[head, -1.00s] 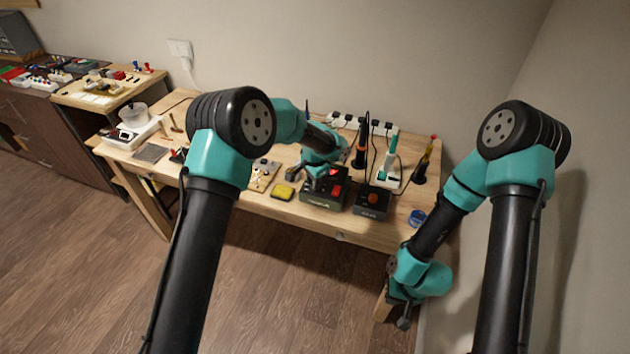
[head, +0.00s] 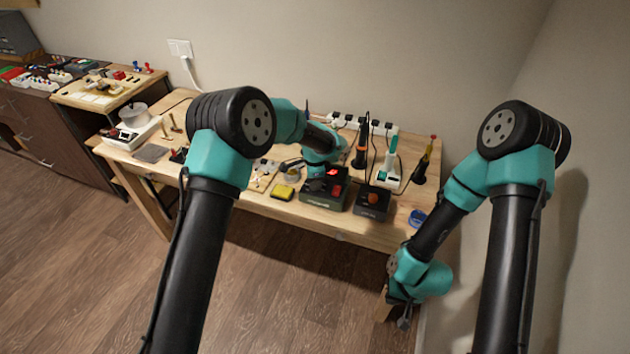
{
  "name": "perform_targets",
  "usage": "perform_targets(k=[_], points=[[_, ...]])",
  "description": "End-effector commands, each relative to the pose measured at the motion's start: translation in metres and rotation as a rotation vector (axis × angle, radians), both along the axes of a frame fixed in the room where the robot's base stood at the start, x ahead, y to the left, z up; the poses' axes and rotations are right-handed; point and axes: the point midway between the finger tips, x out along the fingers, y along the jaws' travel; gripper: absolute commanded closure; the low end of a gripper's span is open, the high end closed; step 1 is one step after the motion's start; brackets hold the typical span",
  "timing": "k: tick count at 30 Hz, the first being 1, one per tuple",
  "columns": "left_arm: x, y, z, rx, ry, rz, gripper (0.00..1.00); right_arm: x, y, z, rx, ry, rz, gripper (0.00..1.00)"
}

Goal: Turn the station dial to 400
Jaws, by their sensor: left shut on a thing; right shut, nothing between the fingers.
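The soldering station (head: 323,198) is a dark box with red lit parts on the workbench, near its front edge. My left gripper (head: 314,185) reaches down onto the station's left part from above and is shut on the station dial. The dial itself is hidden behind the gripper, and its setting cannot be read. My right gripper (head: 404,322) is shut and empty, hanging low at the bench's right front corner, well away from the station.
A second dark box (head: 371,204) with an orange knob stands close right of the station. A yellow sponge (head: 284,192) lies to its left. A blue roll (head: 417,218) lies at right.

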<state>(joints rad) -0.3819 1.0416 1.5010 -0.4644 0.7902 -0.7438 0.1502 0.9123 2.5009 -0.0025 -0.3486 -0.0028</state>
Motion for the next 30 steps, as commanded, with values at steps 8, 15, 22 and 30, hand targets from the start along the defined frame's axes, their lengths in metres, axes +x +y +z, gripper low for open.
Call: perform_targets(k=[8,15,22,30], points=[[0.0,0.0,0.001,0.0,-0.001,0.001,0.59,0.0,0.0,0.0,0.0,0.0,0.0,1.0],[0.0,0.0,0.0,0.0,0.0,0.001,0.43,0.0,0.0,0.0,0.0,0.0,0.0,1.0],[0.0,0.0,0.002,0.0,0.0,0.001,0.43,0.0,0.0,0.0,0.0,0.0,0.0,1.0],[0.001,0.0,0.029,-0.001,-0.003,0.001,0.43,0.0,0.0,0.0,0.0,0.0,0.0,1.0]])
